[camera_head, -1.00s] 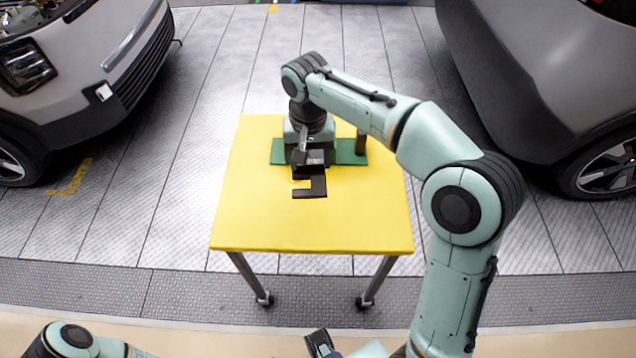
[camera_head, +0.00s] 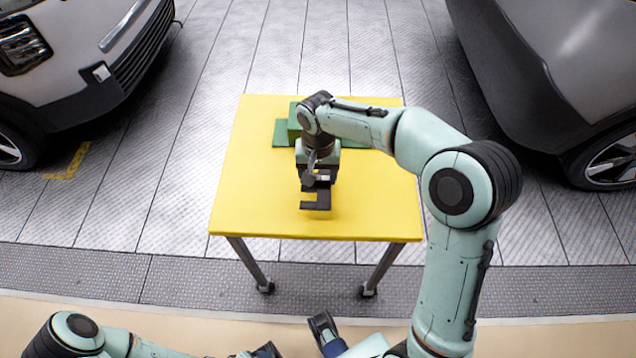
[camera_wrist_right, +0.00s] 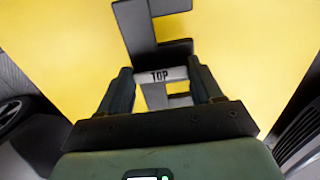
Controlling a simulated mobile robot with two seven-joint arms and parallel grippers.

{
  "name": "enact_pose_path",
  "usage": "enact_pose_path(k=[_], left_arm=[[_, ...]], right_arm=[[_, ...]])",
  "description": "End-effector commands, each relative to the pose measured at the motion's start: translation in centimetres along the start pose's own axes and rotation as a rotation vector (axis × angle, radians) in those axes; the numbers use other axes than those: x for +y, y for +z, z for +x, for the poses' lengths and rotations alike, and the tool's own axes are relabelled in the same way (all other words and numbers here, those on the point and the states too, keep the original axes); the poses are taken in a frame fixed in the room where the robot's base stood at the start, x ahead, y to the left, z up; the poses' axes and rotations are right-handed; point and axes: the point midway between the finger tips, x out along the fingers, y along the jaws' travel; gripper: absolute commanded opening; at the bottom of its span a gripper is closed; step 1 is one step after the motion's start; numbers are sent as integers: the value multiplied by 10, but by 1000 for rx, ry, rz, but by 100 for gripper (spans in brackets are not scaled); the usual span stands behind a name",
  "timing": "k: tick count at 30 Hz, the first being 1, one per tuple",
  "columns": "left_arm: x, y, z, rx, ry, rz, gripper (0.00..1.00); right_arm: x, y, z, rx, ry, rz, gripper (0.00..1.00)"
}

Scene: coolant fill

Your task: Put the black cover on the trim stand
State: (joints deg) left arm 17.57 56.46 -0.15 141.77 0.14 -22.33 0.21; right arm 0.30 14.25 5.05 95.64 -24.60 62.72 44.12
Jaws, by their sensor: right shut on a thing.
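The black cover (camera_head: 318,205) is a flat dark piece with cut-outs. My right gripper (camera_head: 318,180) is shut on it and holds it over the front middle of the table. In the right wrist view, the cover (camera_wrist_right: 137,28) reaches out past both fingers (camera_wrist_right: 160,80), with a strip marked TOP between them. The green stand (camera_head: 283,134), which I take as the trim stand, is at the back of the table, behind and apart from the cover. My right arm hides part of it.
The yellow table (camera_head: 250,200) is bare to the left and right of the cover. A light car (camera_head: 100,60) stands at the left and a dark grey car (camera_head: 550,80) at the right, both apart from the table.

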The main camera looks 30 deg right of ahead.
Motion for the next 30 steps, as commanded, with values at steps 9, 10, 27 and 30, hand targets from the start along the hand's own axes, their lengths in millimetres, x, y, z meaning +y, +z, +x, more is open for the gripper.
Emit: enact_pose_path(k=[9, 10, 27, 30], left_arm=[[-1, -3, 4, 8, 2, 1, 81], [-1, -3, 4, 8, 2, 1, 81], [-1, -4, 6, 11, 2, 1, 81], [-1, -4, 6, 11, 2, 1, 81]], right_arm=[[0, 0, 42, -1, 0, 1, 35], [0, 0, 42, -1, 0, 1, 35], [0, 0, 45, -1, 1, 0, 90], [0, 0, 45, -1, 1, 0, 90]])
